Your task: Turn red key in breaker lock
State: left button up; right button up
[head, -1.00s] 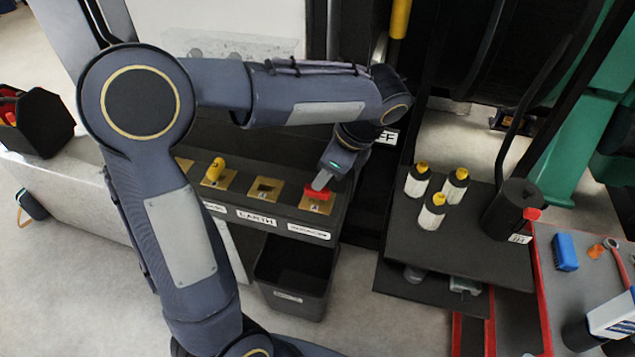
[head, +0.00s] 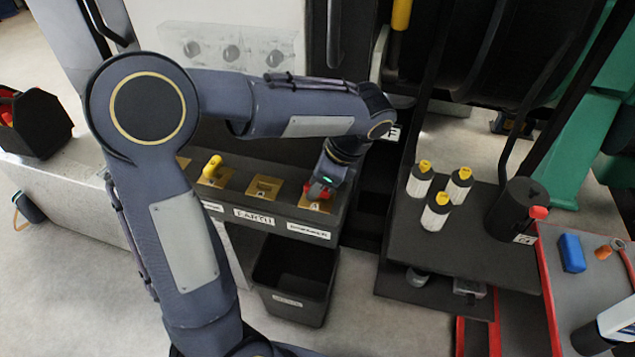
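The red key (head: 317,191) sits on the brass plate of the right-hand lock (head: 315,206) in the dark lock panel, above a white label (head: 308,231). My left gripper (head: 318,189) is right at the red key, reaching down from above. Its fingers are around or against the key and hide part of it; the view is too small to show whether they are closed on it.
A yellow key (head: 213,168) stands in a lock further left, with an empty lock plate (head: 264,187) between. A black bin (head: 292,280) is below the panel. Several yellow-capped bottles (head: 436,212) and a black canister (head: 512,208) stand on a dark shelf to the right.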

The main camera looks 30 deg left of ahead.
pick_arm(q)
grip_shut()
jog(key=m, duration=0.1)
jog(key=m+t+p, duration=0.1)
jog(key=shift+s+r+m, duration=0.1)
jog(key=shift+r+m, duration=0.1)
jog(key=shift+m, duration=0.1)
jog(key=m+t+p, duration=0.1)
jog(key=m, duration=0.3)
jog(key=m+t+p, duration=0.2)
jog(key=m, duration=0.2)
jog(key=shift+r+h+p, duration=0.1)
jog(key=shift+h+p, duration=0.2)
jog(key=shift+h, duration=0.1)
jog(key=m+t+h+p, duration=0.1)
jog(key=m+p, duration=0.1)
jog(key=m, duration=0.1)
jog(key=shift+m, duration=0.3)
jog(key=m+h+p, duration=0.1)
jog(key=m+p, duration=0.2)
jog(key=shift+t, duration=0.3)
jog(key=shift+f+m+h+p, duration=0.3)
jog(key=shift+m+h+p, duration=0.1)
jog(key=shift+m, duration=0.3)
